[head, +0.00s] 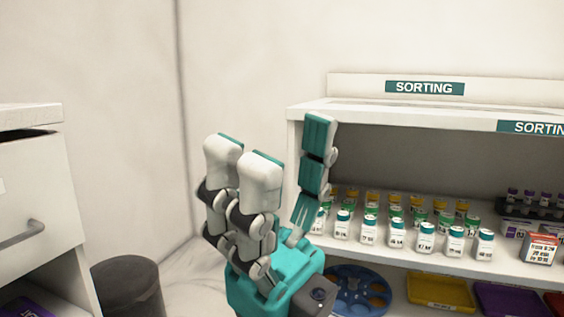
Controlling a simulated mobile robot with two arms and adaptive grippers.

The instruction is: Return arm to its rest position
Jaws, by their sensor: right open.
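My right gripper (281,150) is in the middle of the head view, in front of the left end of the sorting shelf. Its teal palm is low in the picture and its grey and teal fingers point upward. Two fingers stand on the left and one on the right, spread wide apart with nothing between them. The right finger overlaps the shelf's left edge and hides part of the leftmost vials. My left gripper is not in view.
The sorting shelf (420,114) holds rows of small vials (426,238) and a red-and-white box (539,248). Below are a blue round tray (345,291) and a yellow tray (440,291). A drawer cabinet (30,190) and a dark bin (128,288) stand left.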

